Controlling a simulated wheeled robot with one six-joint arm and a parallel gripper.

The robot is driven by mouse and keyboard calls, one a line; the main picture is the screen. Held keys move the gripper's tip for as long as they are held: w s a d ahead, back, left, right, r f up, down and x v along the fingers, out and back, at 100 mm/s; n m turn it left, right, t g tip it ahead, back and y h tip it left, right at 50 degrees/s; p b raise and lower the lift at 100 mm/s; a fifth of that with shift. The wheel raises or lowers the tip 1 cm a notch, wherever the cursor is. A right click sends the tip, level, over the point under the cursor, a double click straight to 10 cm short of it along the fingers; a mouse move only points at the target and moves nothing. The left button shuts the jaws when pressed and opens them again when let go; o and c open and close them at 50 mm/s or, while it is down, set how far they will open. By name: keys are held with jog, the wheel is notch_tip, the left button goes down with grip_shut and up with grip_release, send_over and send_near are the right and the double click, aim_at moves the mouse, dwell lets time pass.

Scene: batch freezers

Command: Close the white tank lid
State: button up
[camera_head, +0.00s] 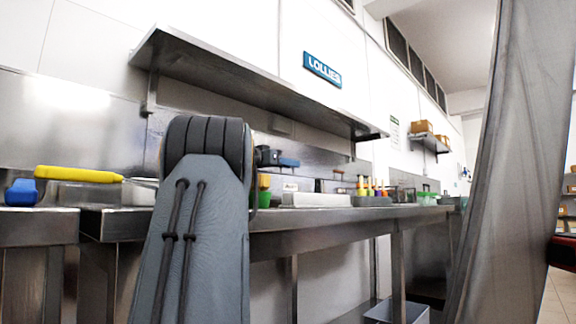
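No white tank lid or tank can be made out in the head view. A thick grey link of my own arm stands upright left of centre and hides part of the counter behind it. My gripper does not show, so I cannot tell where it is relative to the lid.
A steel counter (322,219) runs along the wall, with a yellow-handled tool (78,174), a blue item (21,192) and pale trays (316,200). A steel shelf (230,82) hangs above. A large grey surface (512,190) blocks the right. A grey bin (396,313) sits below.

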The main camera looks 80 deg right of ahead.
jog(key=shift+o, duration=0.3)
jog(key=shift+r, duration=0.15)
notch_tip(320, 180, up, 10)
jog(key=p, duration=0.5)
dwell(0.4)
